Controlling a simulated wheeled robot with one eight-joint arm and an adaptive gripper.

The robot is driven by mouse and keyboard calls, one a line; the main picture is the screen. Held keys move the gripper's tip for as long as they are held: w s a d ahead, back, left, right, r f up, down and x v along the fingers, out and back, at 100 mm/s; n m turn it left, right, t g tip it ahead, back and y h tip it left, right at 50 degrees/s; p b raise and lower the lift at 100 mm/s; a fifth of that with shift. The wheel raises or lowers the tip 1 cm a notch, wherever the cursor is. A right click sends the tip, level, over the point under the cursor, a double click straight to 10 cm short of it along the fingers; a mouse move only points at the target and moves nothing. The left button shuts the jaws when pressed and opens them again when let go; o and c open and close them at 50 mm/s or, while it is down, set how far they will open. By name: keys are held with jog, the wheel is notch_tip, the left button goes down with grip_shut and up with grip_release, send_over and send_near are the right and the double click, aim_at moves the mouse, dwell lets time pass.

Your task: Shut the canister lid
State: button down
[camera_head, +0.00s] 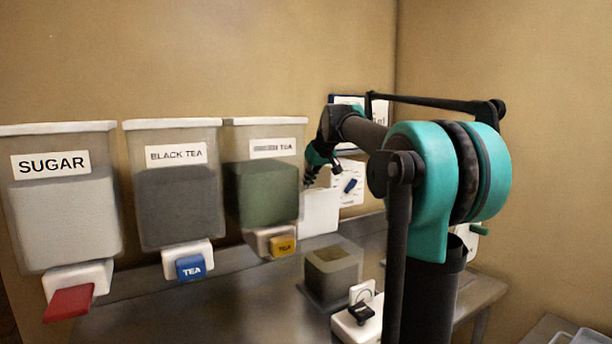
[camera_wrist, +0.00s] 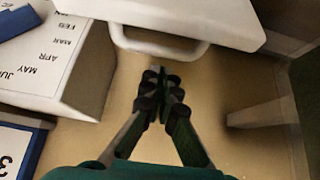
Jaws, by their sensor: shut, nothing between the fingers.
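A boxy grey canister (camera_head: 333,288) with an open top and dark contents stands on the counter in the head view. A white panel (camera_head: 320,212), which looks like its raised lid, stands upright behind and above it. In the wrist view a white lid (camera_wrist: 175,12) with a loop handle (camera_wrist: 160,45) fills the top edge. My gripper (camera_wrist: 160,80) is shut and empty, its fingertips just below that handle; I cannot tell if they touch. In the head view my gripper (camera_head: 310,178) is just above the white panel, partly hidden by my arm.
Wall dispensers for sugar (camera_head: 62,215), black tea (camera_head: 178,205) and another tea (camera_head: 265,190) hang at left. A small white device (camera_head: 358,322) sits right of the canister. Papers (camera_head: 350,183) hang on the wall behind. The counter's (camera_head: 190,310) front left is clear.

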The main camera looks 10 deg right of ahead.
jog(key=shift+s+d+f, duration=0.2)
jog(key=shift+s, duration=0.35)
jog(key=shift+s, duration=0.15)
jog(key=shift+s+d+r+t+y, duration=0.1)
jog(key=shift+s+d+t+y, duration=0.1)
jog(key=shift+s+d+t, duration=0.3)
jog(key=shift+s+d+r+t+y, duration=0.1)
jog(key=shift+s+d+t+y, duration=0.1)
jog(key=shift+s+t, duration=0.5)
jog(key=s+d+f+t+y, duration=0.2)
jog(key=s+d+f+t, duration=0.1)
jog(key=s+f, duration=0.3)
jog(key=s+d+f+t+y, duration=0.1)
jog(key=s+d+f+t, duration=0.2)
jog(key=s+f+t, duration=0.3)
jog(key=shift+s+d+f+y, duration=0.25)
jog(key=shift+s+f+y, duration=0.2)
jog(key=shift+s, duration=2.05)
